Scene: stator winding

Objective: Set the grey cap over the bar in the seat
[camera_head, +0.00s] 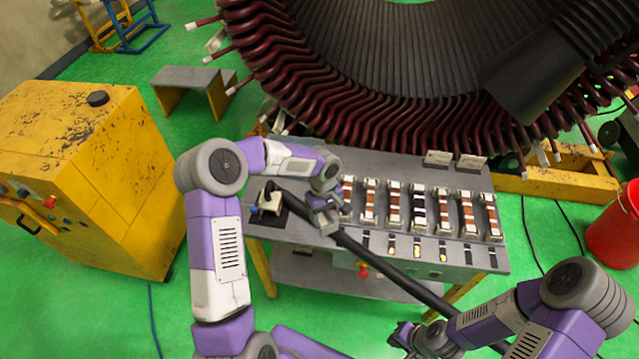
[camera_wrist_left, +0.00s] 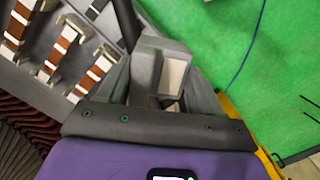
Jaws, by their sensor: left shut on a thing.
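My left gripper (camera_head: 325,210) is over the left part of the grey workbench. In the left wrist view its jaws (camera_wrist_left: 165,88) are shut on the grey cap (camera_wrist_left: 148,65), a boxy piece with a pale inner face. Several short bars with white ends and brown or black middles lie in seats in a row on the bench, such as this brown bar (camera_head: 369,205); I cannot tell which is the task's bar. The cap is apart from the bars in the wrist view. My right gripper (camera_head: 408,338) is low in front of the bench; its jaws are unclear.
A long dark bar (camera_head: 390,275) slants across the bench front. A small pale block on a black base (camera_head: 270,205) stands at the bench's left end. The large stator (camera_head: 270,75) rises behind. A yellow cabinet (camera_head: 90,170) stands left and a red bucket (camera_head: 612,232) right.

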